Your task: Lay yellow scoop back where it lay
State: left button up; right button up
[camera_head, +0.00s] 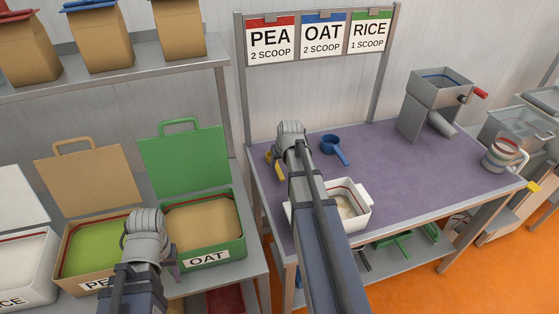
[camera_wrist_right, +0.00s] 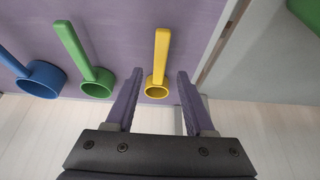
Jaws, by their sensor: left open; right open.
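The yellow scoop (camera_wrist_right: 158,70) lies on the purple worktop, its cup near the worktop's back edge. In the right wrist view it is at the middle, between the fingers of my right gripper (camera_wrist_right: 157,74), with a gap on both sides. My right gripper is open and empty. In the head view only a bit of the yellow scoop (camera_head: 269,158) shows beside my right arm, which hides the rest. My left gripper (camera_head: 173,268) is in front of the OAT box, open, its fingers mostly hidden by its wrist.
A green scoop (camera_wrist_right: 96,75) and a blue scoop (camera_wrist_right: 42,78) lie beside the yellow one. A white tub (camera_head: 349,221) stands on the worktop (camera_head: 400,175) partly behind my right arm. A grey mill (camera_head: 433,105) and a jug (camera_head: 503,155) stand further right. The worktop's middle is clear.

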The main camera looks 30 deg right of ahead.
jog(key=p+v, duration=0.5)
jog(key=v, duration=0.2)
jog(key=shift+s+r+p, duration=0.2)
jog(key=shift+r+p, duration=0.05)
jog(key=shift+p, duration=0.1)
jog(key=shift+a, duration=0.1)
jog(key=s+a+f+n+g+y, duration=0.1)
jog(key=s+a+n, duration=0.15)
jog(key=a, duration=0.85)
jog(key=s+a+f+n+g, duration=0.15)
jog(key=s+a, duration=0.25)
jog(key=a, duration=0.6)
jog(key=s+a+n+g+h, duration=0.1)
jog(key=s+a+n+g, duration=0.1)
jog(key=s+a, duration=0.9)
jog(key=shift+a+r+n, duration=0.3)
jog(key=shift+a+r, duration=0.05)
jog(key=shift+a, duration=0.25)
jog(key=shift+c, duration=0.4)
